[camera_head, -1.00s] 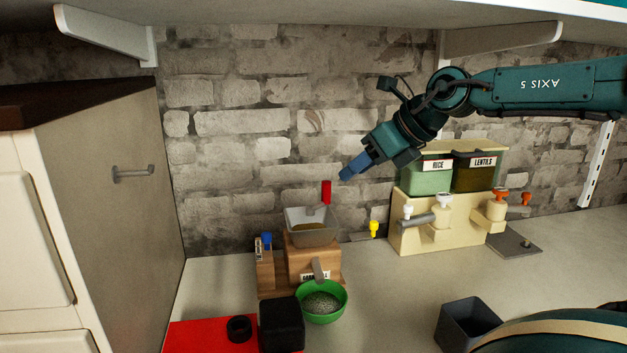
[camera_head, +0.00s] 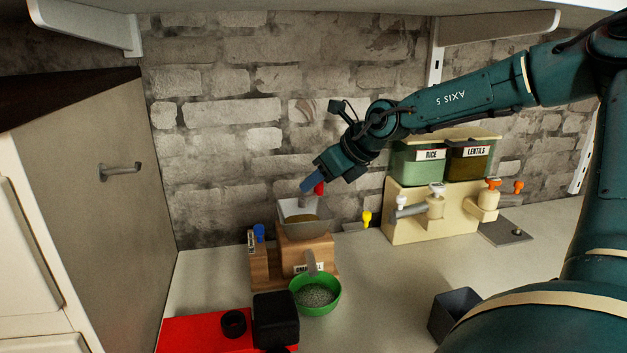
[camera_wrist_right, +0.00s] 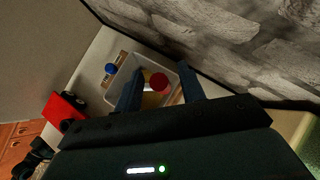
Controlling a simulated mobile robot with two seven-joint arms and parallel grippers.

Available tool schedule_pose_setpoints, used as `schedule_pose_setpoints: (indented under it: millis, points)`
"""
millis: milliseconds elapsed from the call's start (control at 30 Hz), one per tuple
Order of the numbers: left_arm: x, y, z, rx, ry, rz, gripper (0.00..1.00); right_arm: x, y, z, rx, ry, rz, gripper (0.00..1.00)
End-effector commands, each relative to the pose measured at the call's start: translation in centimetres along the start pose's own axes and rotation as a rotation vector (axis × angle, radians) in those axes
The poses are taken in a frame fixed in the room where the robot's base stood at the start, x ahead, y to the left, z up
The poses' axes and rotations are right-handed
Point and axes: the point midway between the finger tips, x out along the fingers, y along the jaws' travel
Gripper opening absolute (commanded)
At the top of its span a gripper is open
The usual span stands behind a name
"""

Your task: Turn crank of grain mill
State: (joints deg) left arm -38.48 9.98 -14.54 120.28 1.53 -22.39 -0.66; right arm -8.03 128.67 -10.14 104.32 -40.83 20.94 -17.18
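The grain mill (camera_head: 302,255) is a wooden block with a pale grey hopper (camera_head: 296,221) of grain on top. A red knob (camera_head: 319,188) stands above the hopper; it also shows in the right wrist view (camera_wrist_right: 158,82). A blue knob (camera_head: 259,232) is at its left and a yellow knob (camera_head: 366,218) on a short bar at its right. I cannot tell for sure which belongs to the crank. My right gripper (camera_head: 310,184) is at the red knob, fingers apart (camera_wrist_right: 160,88) with the knob seen between them; contact is unclear.
A green bowl (camera_head: 333,297) of grain stands under the mill's spout. The rice and lentils dispenser (camera_head: 405,225) stands right, behind a dark open bin (camera_head: 452,310). A cabinet (camera_head: 95,220) bounds the left.

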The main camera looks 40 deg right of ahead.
Motion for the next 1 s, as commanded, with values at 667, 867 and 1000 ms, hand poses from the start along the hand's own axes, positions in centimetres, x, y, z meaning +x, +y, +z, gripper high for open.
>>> schedule_pose_setpoints:
  millis: [667,867,1000]
  points:
    - [0.1,0.0,0.1,0.000,-0.006,0.000,0.36,2.0,0.0,0.0,0.000,-0.001,0.000,0.32]
    - [0.1,0.0,0.1,0.002,-0.006,0.001,0.36,1.9,0.0,0.0,0.000,0.000,0.000,0.16]
    - [0.1,0.0,0.1,0.002,-0.005,0.002,0.36,1.9,0.0,0.0,0.000,0.000,0.001,0.04]
